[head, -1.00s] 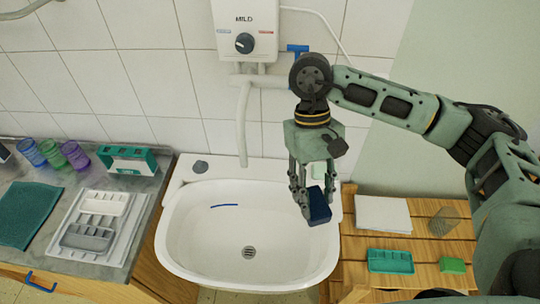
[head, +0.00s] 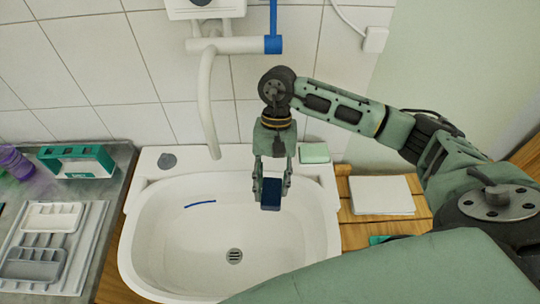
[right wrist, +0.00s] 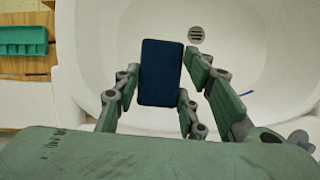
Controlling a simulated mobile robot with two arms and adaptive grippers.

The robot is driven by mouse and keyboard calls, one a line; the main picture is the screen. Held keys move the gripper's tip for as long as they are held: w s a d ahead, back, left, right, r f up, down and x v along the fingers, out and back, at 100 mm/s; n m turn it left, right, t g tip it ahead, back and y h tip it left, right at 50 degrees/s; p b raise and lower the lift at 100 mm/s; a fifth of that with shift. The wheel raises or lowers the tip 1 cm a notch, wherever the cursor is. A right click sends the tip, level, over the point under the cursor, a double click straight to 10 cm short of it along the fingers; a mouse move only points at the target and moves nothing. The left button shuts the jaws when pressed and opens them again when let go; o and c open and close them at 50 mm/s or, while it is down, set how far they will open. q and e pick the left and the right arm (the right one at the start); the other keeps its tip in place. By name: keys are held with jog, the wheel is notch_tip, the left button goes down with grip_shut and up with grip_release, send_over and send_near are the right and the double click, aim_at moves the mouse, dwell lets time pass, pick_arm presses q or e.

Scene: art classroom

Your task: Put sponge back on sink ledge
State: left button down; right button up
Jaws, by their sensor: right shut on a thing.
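A dark blue sponge (head: 271,196) is held between the fingers of my right gripper (head: 272,186), above the right back part of the white sink basin (head: 190,240). In the right wrist view the sponge (right wrist: 161,72) sits upright between the fingers (right wrist: 166,85), with the basin and drain below it. The sink ledge (head: 233,158) runs along the wall behind the basin. A pale green block (head: 314,153) lies on its right end and a grey round knob (head: 167,161) on its left. My left gripper is not in view.
A white spout (head: 206,105) hangs down behind the basin, left of my right gripper. A wooden slatted table with a white paper stack (head: 381,195) stands at right. A counter with grey trays (head: 40,245) and a green holder (head: 77,161) is at left.

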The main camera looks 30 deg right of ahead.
jog(key=w+d+r+m+t+y+p, duration=0.1)
jog(key=w+d+r+m+t, duration=0.25)
jog(key=w+m, duration=0.35)
jog(key=w+d+r+m+t+y+p, duration=0.15)
jog(key=w+d+m, duration=0.3)
jog(key=m, duration=0.55)
jog(key=shift+t+h, duration=0.4)
jog(key=shift+h, duration=0.05)
jog(key=f, duration=0.2)
jog(key=f+p, duration=0.1)
jog(key=f, duration=0.5)
jog(key=shift+w+a+f+p, duration=0.2)
jog(key=shift+w+a+p, duration=0.05)
jog(key=shift+a+p, duration=0.1)
jog(key=shift+f, duration=0.3)
jog(key=shift+f, duration=0.1)
jog(key=shift+f+b, duration=0.2)
jog(key=shift+b, duration=0.1)
jog(key=o, duration=1.1)
jog(key=shift+r, duration=0.1)
